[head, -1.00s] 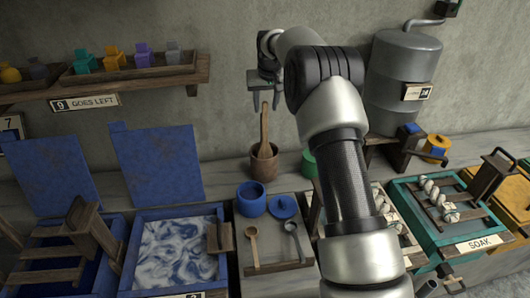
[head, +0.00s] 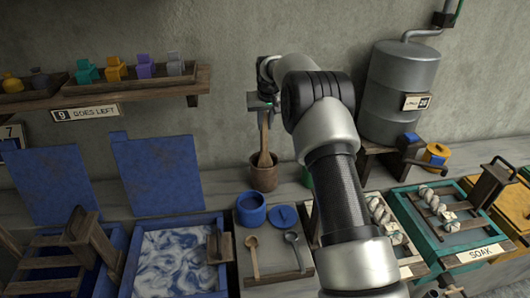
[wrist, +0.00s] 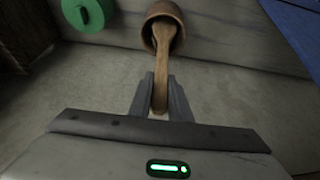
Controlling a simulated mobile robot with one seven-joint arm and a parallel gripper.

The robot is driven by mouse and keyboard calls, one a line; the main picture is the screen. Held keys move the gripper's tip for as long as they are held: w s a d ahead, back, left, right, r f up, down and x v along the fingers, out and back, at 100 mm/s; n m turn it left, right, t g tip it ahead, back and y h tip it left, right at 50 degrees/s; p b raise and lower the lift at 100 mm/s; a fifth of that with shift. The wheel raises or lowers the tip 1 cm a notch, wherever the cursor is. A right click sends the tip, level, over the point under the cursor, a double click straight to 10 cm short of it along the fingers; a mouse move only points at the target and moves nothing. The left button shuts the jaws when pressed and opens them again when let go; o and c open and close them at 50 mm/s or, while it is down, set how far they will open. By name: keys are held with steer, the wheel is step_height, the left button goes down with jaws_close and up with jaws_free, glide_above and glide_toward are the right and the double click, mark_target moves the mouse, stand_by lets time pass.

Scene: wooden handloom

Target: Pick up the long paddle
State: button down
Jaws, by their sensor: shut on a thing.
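The long wooden paddle (head: 264,152) stands in a brown wooden pot (head: 263,179) on the bench by the wall, its upper end raised above the rim. My gripper (head: 264,106) is at the top of the paddle and shut on its handle. In the wrist view the paddle (wrist: 163,60) runs from between my two fingers (wrist: 160,98) down into the pot (wrist: 169,14). Its lower end is hidden inside the pot.
A blue pot (head: 251,210) and its lid (head: 284,217) stand in front, with two spoons on a board. A shelf (head: 150,84) with small coloured jars is to the left. A metal tank (head: 398,90) stands right. A green lid (wrist: 88,12) lies near the pot.

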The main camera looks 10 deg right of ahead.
steer(key=shift+r, duration=0.1)
step_height(320, 180, up, 18)
steer(key=p, duration=0.3)
steer(key=shift+p, duration=0.3)
